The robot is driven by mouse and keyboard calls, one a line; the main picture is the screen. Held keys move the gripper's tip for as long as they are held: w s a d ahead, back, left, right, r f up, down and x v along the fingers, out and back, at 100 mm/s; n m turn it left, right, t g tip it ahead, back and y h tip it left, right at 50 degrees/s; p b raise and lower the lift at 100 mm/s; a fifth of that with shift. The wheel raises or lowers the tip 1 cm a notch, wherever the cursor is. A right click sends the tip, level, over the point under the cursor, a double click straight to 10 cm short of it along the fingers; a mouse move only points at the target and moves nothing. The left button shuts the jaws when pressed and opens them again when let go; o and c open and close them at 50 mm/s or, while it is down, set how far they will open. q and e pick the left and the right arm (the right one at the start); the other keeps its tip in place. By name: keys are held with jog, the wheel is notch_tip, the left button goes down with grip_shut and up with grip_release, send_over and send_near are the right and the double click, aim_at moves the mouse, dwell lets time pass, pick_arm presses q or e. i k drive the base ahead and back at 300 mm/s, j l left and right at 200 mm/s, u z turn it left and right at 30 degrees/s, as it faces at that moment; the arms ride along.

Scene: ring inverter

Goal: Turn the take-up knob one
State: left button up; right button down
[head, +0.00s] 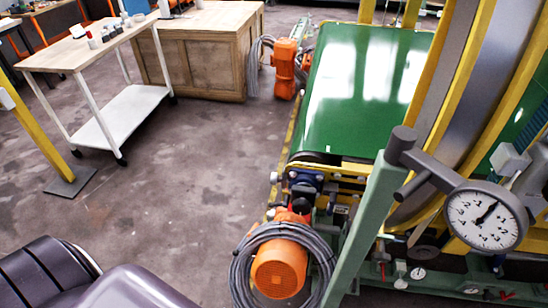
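A green conveyor belt (350,90) slopes away at centre right in the head view. At its near end is a dark blue bearing block (304,181), with a small black rounded part (301,204) just below it. Small round pale dials or knobs (418,273) sit low on the green frame to the right. I cannot tell which of these parts, if any, is take-up knob one. Neither of my grippers is in view.
An orange motor (279,268) with coiled grey cable stands at the near end. A clock-like gauge (484,216) hangs from a green post (366,225). A white trolley (106,120), wooden cabinet (205,55) and yellow post (38,140) stand left. The middle floor is clear.

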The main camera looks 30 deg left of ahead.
aim_at(275, 179)
jog(key=j, duration=1.5)
jog(key=u, duration=0.05)
